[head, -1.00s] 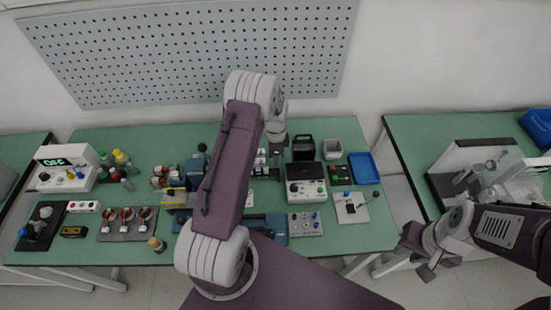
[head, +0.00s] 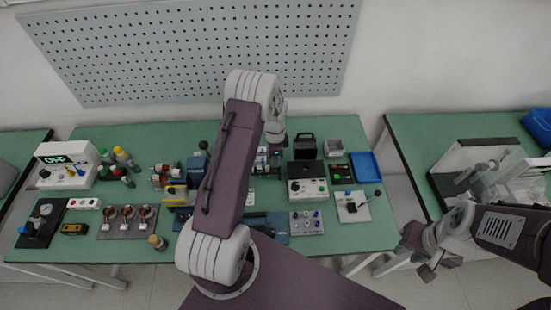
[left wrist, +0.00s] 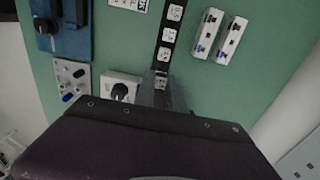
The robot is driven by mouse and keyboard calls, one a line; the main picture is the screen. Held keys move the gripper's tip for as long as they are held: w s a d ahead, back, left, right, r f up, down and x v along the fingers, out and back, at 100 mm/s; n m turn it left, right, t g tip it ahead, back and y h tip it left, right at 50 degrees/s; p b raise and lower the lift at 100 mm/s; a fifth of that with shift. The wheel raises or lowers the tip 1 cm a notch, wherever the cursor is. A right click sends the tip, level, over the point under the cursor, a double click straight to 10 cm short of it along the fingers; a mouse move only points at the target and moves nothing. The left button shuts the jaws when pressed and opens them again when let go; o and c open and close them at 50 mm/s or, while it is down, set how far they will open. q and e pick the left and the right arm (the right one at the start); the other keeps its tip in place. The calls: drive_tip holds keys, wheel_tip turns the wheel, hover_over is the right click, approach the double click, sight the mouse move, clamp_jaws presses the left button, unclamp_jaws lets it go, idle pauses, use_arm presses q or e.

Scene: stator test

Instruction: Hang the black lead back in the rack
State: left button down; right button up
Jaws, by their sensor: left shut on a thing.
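My left gripper (head: 276,160) is partly behind my own arm in the head view, over the middle of the green table. In the left wrist view its grey fingers (left wrist: 161,94) show at the end of a black strip with white number labels (left wrist: 169,38). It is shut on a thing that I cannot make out. I cannot pick out the black lead or tell which thing is the rack. My right gripper (head: 427,253) is away to the right, off the table's edge; I cannot tell its opening.
Two white blocks (left wrist: 220,37) lie beside the strip. A white jack panel (left wrist: 72,82) and a white box with a black knob (left wrist: 120,90) are on the other side. A blue tray (head: 364,167) stands at the back right. A perforated board (head: 190,50) is on the wall.

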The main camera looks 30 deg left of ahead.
use_arm(q)
drive_tip(key=shift+f+b, duration=0.7)
drive_tip(key=shift+f, duration=0.3)
drive_tip(key=shift+f+b, duration=0.7)
drive_tip(key=shift+f, duration=0.3)
drive_tip(key=c, duration=1.3)
unclamp_jaws()
